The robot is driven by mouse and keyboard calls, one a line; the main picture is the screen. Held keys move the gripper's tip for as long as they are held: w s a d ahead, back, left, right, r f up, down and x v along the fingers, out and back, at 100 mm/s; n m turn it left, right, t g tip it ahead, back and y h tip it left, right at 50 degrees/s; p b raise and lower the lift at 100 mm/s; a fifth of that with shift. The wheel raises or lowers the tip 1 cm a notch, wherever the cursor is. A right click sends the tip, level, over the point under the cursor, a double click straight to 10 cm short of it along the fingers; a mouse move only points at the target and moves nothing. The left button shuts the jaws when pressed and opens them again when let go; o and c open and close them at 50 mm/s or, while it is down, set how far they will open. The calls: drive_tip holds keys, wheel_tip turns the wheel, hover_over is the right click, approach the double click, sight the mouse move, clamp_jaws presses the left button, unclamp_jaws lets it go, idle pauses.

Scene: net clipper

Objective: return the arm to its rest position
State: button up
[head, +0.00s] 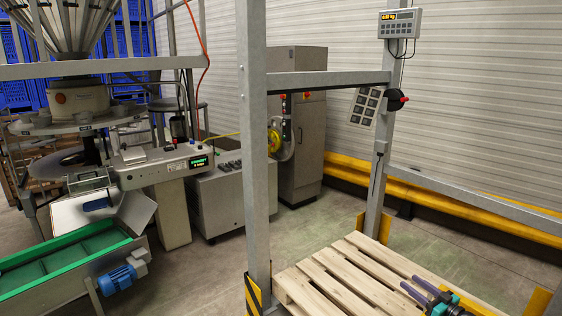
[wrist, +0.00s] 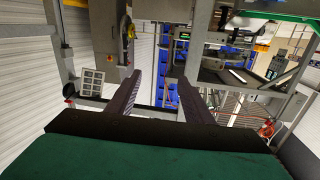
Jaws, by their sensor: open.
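My gripper (head: 411,284) shows at the bottom right of the head view, low over the wooden pallet, with its two dark fingers pointing left. The rest of my arm is cut off by the frame edge. In the wrist view my gripper (wrist: 163,84) has its two dark fingers spread apart, with nothing between them. A dark edge and a green surface fill the bottom of the wrist view.
The slatted wooden pallet (head: 345,280) lies inside a grey metal frame (head: 257,150). A weight display (head: 400,23) and a black-red switch (head: 396,101) sit on the right post. A green conveyor (head: 65,262) stands at left. Grey floor (head: 310,235) lies open behind the frame.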

drive_tip(key=w+a+f+m+b, duration=0.15)
drive_tip(key=a+f, duration=0.45)
drive_tip(key=a, duration=0.6)
drive_tip(key=w+a+f+m+b, duration=0.1)
drive_tip(key=w+a+f, duration=0.3)
drive_tip(key=a, duration=0.8)
drive_tip(key=s+a+f+m+g+h+b, duration=0.1)
drive_tip(key=s+a+f+m+h, duration=0.2)
drive_tip(key=f, duration=0.5)
drive_tip(key=s+a+f+m+g+h+b, duration=0.1)
drive_tip(key=s+a+f+g+h, duration=0.15)
drive_tip(key=a+f, duration=0.45)
drive_tip(key=s+a+f+g+h+b, duration=0.15)
drive_tip(key=s+f+g, duration=0.25)
drive_tip(key=s+f, duration=0.55)
drive_tip(key=s+d+f+g+h, duration=0.15)
drive_tip(key=s+f+g, duration=0.35)
drive_tip(key=s, duration=0.7)
drive_tip(key=s+a+r+n+g, duration=0.1)
drive_tip(key=s+g, duration=0.3)
drive_tip(key=s, duration=0.8)
drive_tip(key=s+a+n+g, duration=0.1)
drive_tip(key=s+a+g, duration=0.3)
drive_tip(key=s, duration=0.8)
drive_tip(key=shift+s+r+g+y, duration=0.25)
drive_tip(key=shift+r+g+y, duration=0.2)
drive_tip(key=shift+g, duration=0.3)
